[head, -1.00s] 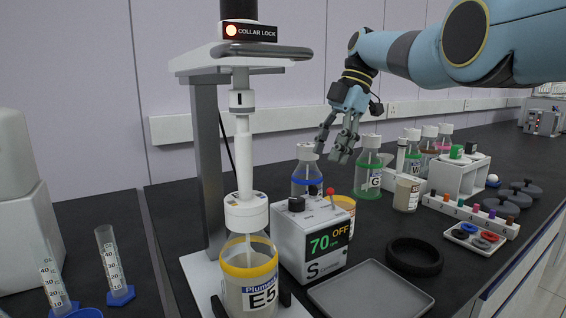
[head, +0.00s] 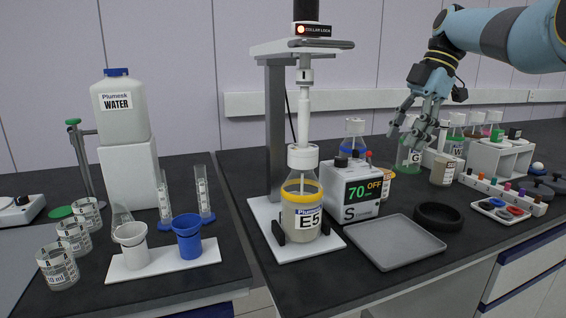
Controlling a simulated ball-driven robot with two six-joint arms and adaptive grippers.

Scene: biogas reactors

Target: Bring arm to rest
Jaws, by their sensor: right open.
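My right gripper (head: 416,117) hangs from the blue arm that comes in from the right. Its dark fingers are spread, point down and hold nothing. In the picture it lies in front of the green-liquid bottle (head: 410,158) marked G and partly hides it. Whether it touches the bottle I cannot tell; it appears above the bench. My left gripper is not in view.
A reactor bottle E5 (head: 301,215) stands under the collar-lock stand (head: 275,130). Beside it are a heater box (head: 362,190) showing 70 OFF, an empty grey tray (head: 400,242) and a black ring (head: 438,216). A water jug (head: 119,108) and cups stand left.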

